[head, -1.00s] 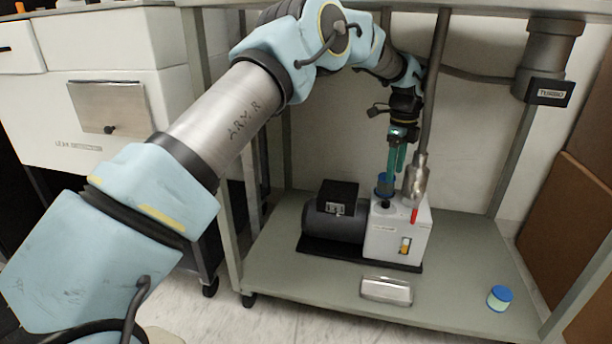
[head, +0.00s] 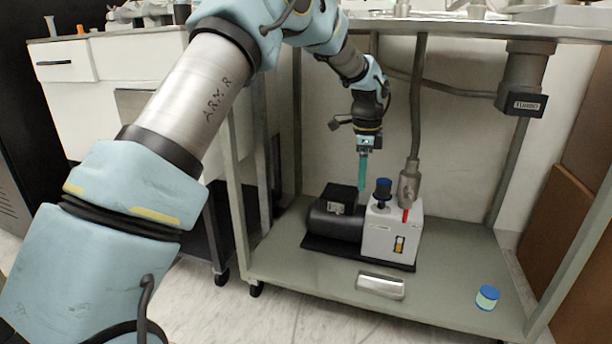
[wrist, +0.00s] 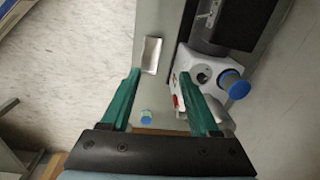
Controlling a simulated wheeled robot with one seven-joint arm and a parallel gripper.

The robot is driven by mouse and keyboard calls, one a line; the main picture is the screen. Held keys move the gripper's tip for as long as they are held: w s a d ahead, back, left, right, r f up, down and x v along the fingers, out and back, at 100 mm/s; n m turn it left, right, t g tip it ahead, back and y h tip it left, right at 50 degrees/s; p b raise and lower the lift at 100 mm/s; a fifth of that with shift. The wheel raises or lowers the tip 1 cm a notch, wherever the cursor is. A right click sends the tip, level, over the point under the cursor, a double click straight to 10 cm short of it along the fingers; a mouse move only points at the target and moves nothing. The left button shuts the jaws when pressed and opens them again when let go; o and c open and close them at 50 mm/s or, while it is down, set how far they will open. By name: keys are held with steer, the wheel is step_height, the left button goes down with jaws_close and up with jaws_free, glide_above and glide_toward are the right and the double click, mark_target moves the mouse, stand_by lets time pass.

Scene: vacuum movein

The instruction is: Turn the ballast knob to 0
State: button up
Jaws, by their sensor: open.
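The pump's white housing (head: 378,241) stands on the lower shelf. A blue-capped part (head: 383,187) rises from its top, with a dark round piece (head: 381,204) near its base. The wrist view shows the blue cap (wrist: 236,86) and a separate round fitting with a dark centre (wrist: 203,76). I cannot tell which is the ballast knob, and no scale is readable.
A dark motor (head: 335,218) adjoins the housing on the left. A metal fitting and hose (head: 409,182) rise on the right. A silver tray-like piece (head: 381,285) and a blue-lidded jar (head: 487,297) sit on the shelf (head: 440,290). The tabletop and frame legs enclose the space.

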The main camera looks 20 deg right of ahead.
steer(key=w+a+r+n, duration=0.2)
steer(key=a+n, duration=0.4)
steer(key=a, duration=0.9)
steer(key=shift+w+a+n+t, duration=0.15)
steer(key=shift+w+n+t, duration=0.2)
steer(key=shift+w, duration=0.25)
steer(key=s+a+r+n, duration=0.1)
steer(key=s+a+n, duration=0.2)
steer(key=a+n, duration=0.85)
steer(key=s+a+n+p, duration=0.1)
steer(key=s+a+n, duration=0.2)
steer(key=s+a, duration=0.5)
steer(key=s+a+n+p, duration=0.1)
steer(key=s+a+n, duration=0.25)
steer(key=a, duration=0.85)
step_height(320, 180, up, 37)
steer(key=m+p, duration=0.1)
steer(key=p, duration=3.6)
steer(key=shift+p, duration=0.3)
steer(key=shift+w+d+r+t, duration=0.1)
steer(key=shift+t, duration=0.15)
